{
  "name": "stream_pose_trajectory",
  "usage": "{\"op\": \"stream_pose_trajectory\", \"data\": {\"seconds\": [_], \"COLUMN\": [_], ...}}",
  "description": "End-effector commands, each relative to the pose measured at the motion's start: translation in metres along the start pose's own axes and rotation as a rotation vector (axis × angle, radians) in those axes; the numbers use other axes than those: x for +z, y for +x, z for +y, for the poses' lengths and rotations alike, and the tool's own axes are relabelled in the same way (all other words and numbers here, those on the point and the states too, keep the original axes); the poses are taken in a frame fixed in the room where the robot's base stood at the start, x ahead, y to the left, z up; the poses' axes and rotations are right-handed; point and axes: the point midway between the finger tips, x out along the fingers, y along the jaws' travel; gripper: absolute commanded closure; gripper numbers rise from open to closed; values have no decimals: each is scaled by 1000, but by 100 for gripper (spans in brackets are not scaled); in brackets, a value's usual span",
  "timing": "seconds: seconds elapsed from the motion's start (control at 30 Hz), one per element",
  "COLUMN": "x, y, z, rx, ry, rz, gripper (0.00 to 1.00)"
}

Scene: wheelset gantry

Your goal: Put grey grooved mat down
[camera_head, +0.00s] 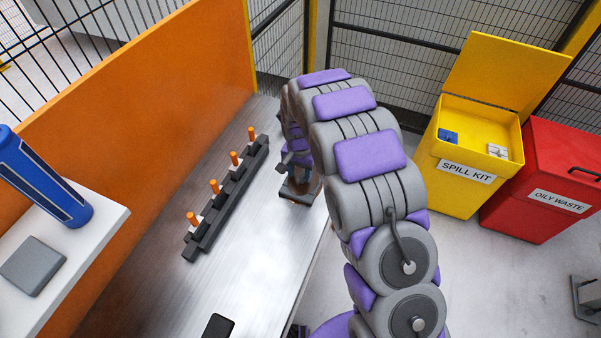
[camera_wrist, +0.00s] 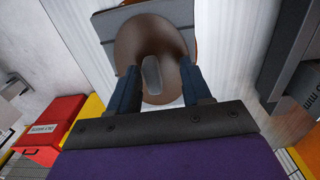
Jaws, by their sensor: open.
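My gripper (camera_head: 298,178) is low over the right edge of the metal bench, partly hidden by my arm. In the wrist view its two dark blue fingers (camera_wrist: 158,72) stand apart, open, on either side of a brown rounded piece with a grey oval in its middle (camera_wrist: 152,75). A dark grey flat piece, which looks like the mat (camera_wrist: 108,22), shows behind the brown piece. In the head view a dark flat piece (camera_head: 297,196) lies just below the gripper at the bench edge. I cannot make out grooves, or whether it touches the bench.
A dark rack (camera_head: 225,205) with several orange-topped pieces stands on the bench (camera_head: 175,295). A white shelf (camera_head: 75,270) at left holds a blue cylinder (camera_head: 40,180) and a grey square pad (camera_head: 33,266). The yellow spill kit bin (camera_head: 455,180) and red oily waste bin (camera_head: 535,190) stand right.

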Motion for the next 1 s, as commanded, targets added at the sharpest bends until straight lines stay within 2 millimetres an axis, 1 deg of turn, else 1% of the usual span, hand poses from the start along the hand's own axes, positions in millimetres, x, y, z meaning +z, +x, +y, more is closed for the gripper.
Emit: {"op": "stream_pose_trajectory", "data": {"seconds": [0.27,0.4,0.5,0.63,0.83,0.93,1.0], "x": [-4,-2,-1,0,0,2,7], "y": [-53,-80,-96,-107,-109,-118,-129], "z": [6,2,0,-2,2,14,28], "rx": [-11,-6,-2,-1,-2,-1,1], "ry": [2,1,1,1,1,-3,-9], "rz": [4,4,2,3,1,0,-2], "gripper": [51,51,51,51,51,51,51]}}
